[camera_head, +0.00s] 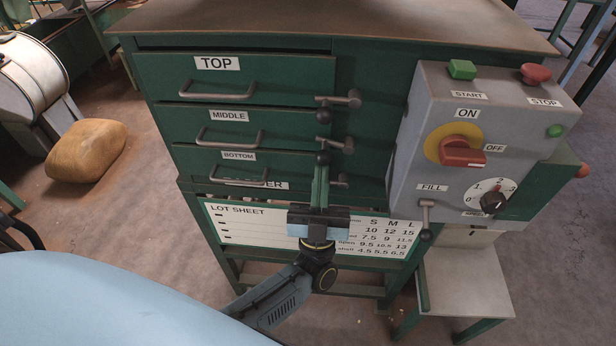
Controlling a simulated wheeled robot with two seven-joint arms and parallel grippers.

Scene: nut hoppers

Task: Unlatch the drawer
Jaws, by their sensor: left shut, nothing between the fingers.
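A green cabinet has three drawers, labelled TOP (205,82), MIDDLE (200,128) and BOTTOM (205,164), each with a grey bar handle. At their right ends sit a top latch (345,99), a middle latch (343,145) and a bottom latch (341,183). Dark balls show below the top and middle latches. My left gripper (321,170) is shut and empty, pointing up the cabinet front. Its fingertips are just below the middle latch's ball; I cannot tell if they touch. It partly covers the bottom latch. My right gripper is not in view.
A grey control box (420,130) with buttons, a red switch (463,153) and a dial (493,202) stands to the right. A FILL lever (426,215) hangs under it. A lot sheet (235,225) is below the drawers. A tan lump (86,150) lies on the left floor.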

